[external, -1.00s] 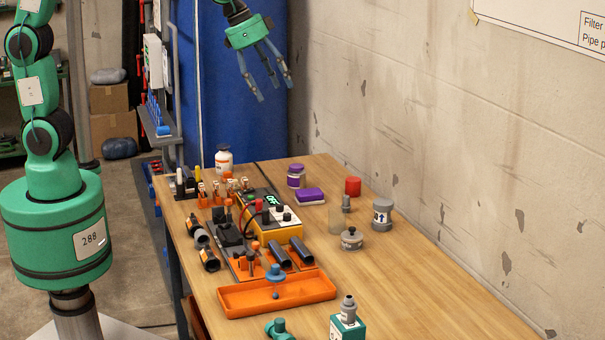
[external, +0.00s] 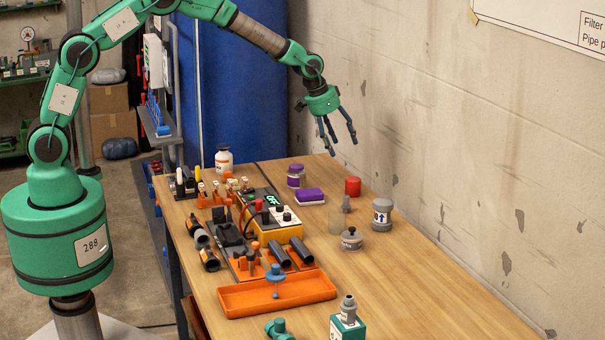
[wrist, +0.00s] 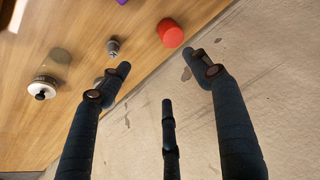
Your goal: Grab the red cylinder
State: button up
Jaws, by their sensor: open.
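The red cylinder (external: 353,186) stands on the wooden table near its wall-side edge. In the wrist view the red cylinder (wrist: 171,33) is at the top, beyond the fingertips and apart from them. My gripper (external: 338,143) is above the far end of the table, higher than the red cylinder and slightly left of it in the external view. In the wrist view my gripper (wrist: 160,85) has its dark fingers spread, with nothing between them.
Close to the red cylinder are a small grey fitting (external: 346,203), a grey jar with an arrow label (external: 382,215), a purple block (external: 310,196) and a purple-capped jar (external: 296,176). The wall (external: 450,160) runs along the right. The table's front right is clear.

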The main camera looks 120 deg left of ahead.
jog(key=a+f, duration=0.2)
jog(key=s+a+f, duration=0.1)
jog(key=a+f, duration=0.1)
jog(key=shift+s, duration=0.2)
jog(key=b, duration=0.2)
send_over(353, 179)
jog(key=s+d, duration=0.2)
notch_tip(353, 179, down, 7)
jog(key=shift+a+r, duration=0.1)
jog(key=shift+r, duration=0.1)
jog(key=shift+w+a+f, duration=0.2)
jog(key=shift+a+f, duration=0.05)
jog(key=shift+f, duration=0.4)
jog(key=shift+b+x, duration=0.75)
jog(key=shift+x, duration=1.8)
jog(key=shift+a+r, duration=0.1)
